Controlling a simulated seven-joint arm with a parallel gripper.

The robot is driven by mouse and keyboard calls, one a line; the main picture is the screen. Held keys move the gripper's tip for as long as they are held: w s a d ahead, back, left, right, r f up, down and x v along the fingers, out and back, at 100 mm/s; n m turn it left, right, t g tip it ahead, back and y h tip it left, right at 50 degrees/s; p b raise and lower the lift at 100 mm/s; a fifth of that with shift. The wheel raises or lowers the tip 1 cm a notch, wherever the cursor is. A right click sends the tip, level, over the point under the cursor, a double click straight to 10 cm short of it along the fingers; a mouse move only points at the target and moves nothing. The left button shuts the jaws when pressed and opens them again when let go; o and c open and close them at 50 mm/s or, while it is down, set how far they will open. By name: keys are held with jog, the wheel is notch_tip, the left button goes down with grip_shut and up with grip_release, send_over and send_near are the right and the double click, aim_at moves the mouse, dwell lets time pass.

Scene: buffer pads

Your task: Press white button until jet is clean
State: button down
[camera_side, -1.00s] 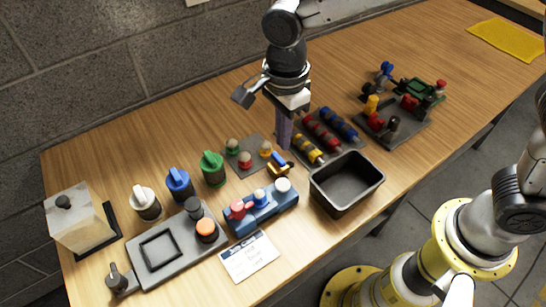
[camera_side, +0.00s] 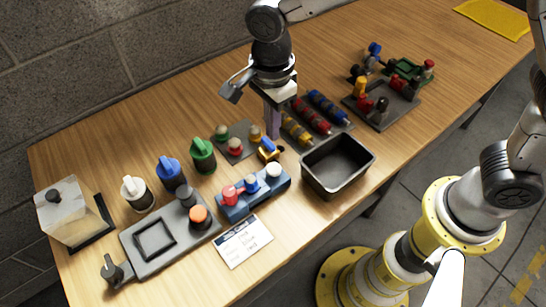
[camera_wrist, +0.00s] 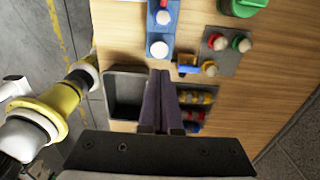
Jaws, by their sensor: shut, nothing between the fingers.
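In the wrist view, the white button (camera_wrist: 158,49) lies just beyond my fingertips, slightly left. My gripper (camera_side: 271,134) points down, its purple fingers shut and empty, behind and above the block in the side view. In the wrist view my gripper (camera_wrist: 161,76) shows both fingers together. The gripper is apart from the white button. I cannot tell which thing is the jet.
A black bin (camera_side: 338,165) stands right of the block. A small yellow-and-blue piece (camera_side: 269,150) sits close by my fingers. A rack of coloured cylinders (camera_side: 311,116) is to the right. A label card (camera_side: 242,241) lies in front, and a grey tray (camera_side: 165,235) is left.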

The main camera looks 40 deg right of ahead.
aim_at(274, 168)
notch_tip(274, 168, down, 11)
jog(key=shift+s+r, duration=0.1)
jog(key=shift+r, duration=0.05)
dwell(0.4)
jog(key=shift+f, duration=0.95)
notch_tip(274, 168, up, 14)
jog(key=shift+r, duration=0.25)
dwell(0.6)
jog(key=shift+r, duration=0.75)
